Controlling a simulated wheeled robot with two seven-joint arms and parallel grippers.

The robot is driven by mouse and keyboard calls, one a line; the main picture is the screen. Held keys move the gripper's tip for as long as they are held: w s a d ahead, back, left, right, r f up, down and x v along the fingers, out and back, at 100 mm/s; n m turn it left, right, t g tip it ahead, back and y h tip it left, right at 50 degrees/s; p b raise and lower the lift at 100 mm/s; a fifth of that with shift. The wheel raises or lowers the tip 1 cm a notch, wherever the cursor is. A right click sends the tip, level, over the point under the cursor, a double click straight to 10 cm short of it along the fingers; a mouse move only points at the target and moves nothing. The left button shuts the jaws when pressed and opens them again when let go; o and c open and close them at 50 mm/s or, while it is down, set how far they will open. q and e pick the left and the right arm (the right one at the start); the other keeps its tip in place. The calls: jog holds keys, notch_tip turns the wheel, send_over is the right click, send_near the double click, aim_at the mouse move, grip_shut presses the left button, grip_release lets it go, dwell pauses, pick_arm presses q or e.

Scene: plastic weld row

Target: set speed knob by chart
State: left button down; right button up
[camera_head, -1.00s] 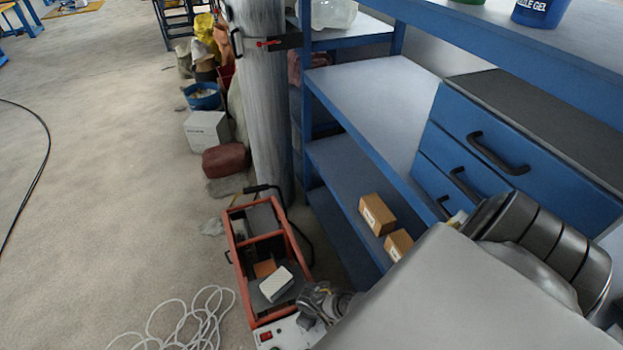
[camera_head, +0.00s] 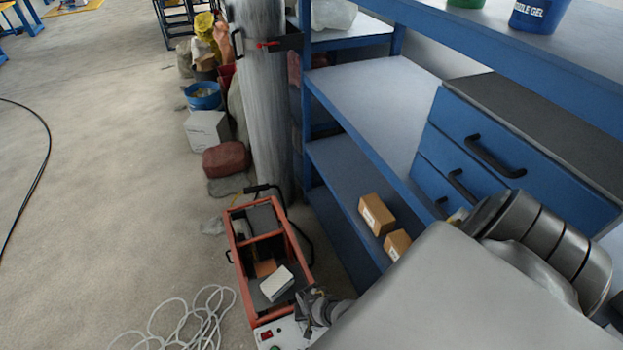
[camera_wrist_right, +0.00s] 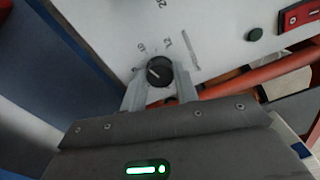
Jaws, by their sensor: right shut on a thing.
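The speed knob (camera_wrist_right: 159,71) is a small round black knob with a light pointer line, on a white panel (camera_wrist_right: 110,22). Printed numbers stand around it in the right wrist view; the pointer aims toward the upper left. My right gripper (camera_wrist_right: 157,82) has its two grey fingers on either side of the knob and is shut on it. In the head view my right gripper (camera_head: 322,306) is at the near end of the red machine cart (camera_head: 239,266), over its white panel (camera_head: 272,338). The knob is hidden there. I cannot make out a chart. My left gripper is out of view.
A red switch (camera_head: 267,335) is on the cart's panel, and a white block (camera_head: 277,283) lies in the cart. A blue shelf (camera_head: 352,115) with two small cartons (camera_head: 377,214) stands to the right. A coiled white cable (camera_head: 190,322) lies on the open floor at left.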

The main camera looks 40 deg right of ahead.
jog(key=shift+s+m, duration=0.15)
jog(key=shift+m, duration=0.55)
jog(key=o, duration=1)
jog(key=shift+c, duration=0.2)
jog(key=shift+r, duration=0.1)
